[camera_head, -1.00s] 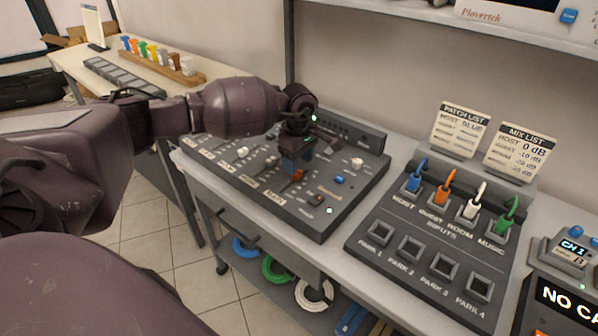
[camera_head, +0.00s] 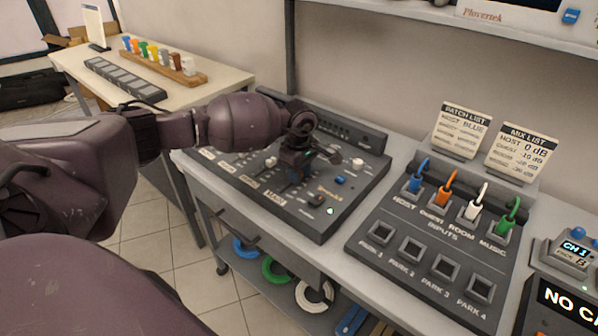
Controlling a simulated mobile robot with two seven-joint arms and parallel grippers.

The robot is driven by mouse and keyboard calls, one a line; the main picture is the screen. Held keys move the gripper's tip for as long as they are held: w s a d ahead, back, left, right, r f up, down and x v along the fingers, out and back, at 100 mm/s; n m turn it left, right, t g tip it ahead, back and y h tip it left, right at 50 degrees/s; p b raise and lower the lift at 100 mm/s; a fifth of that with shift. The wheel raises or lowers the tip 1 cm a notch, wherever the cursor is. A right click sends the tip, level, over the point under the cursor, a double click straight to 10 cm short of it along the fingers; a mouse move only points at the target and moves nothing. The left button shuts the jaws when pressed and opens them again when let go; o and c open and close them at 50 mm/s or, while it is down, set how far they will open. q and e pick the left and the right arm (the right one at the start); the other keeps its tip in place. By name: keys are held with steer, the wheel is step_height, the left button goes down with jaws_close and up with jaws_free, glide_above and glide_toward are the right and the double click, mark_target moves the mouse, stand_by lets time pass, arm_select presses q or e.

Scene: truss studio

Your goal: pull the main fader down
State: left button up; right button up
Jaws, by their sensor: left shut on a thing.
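The dark mixer (camera_head: 327,218) stands on the grey bench with labelled fader channels and light fader caps, one of them a pale cap (camera_head: 270,162). My left gripper (camera_head: 294,172) reaches over the mixer from the left. It is shut at the rightmost fader slot, above the label that seems to read MAIN (camera_head: 275,197). The main fader's red cap is hidden behind the fingers, so its exact position does not show. My right gripper is not in view.
A patch box (camera_head: 425,245) with blue, orange, white and green plugs stands right of the mixer. Two list cards (camera_head: 462,131) stand behind it. A shelf (camera_head: 430,30) overhangs the back.

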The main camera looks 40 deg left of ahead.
mark_target(282, 194)
arm_select(q)
jaws_close()
steer(key=shift+s+r, duration=0.1)
steer(key=shift+s, duration=0.05)
steer(key=s+p, duration=0.2)
steer(key=s, duration=0.3)
steer(key=shift+s+a+r+p, duration=0.2)
steer(key=shift+a+p, duration=0.05)
steer(key=shift+p, duration=0.15)
steer(key=shift+s+f, duration=0.1)
steer(key=shift+s, duration=0.25)
steer(key=shift+s+f, duration=0.15)
steer(key=shift+f, duration=0.1)
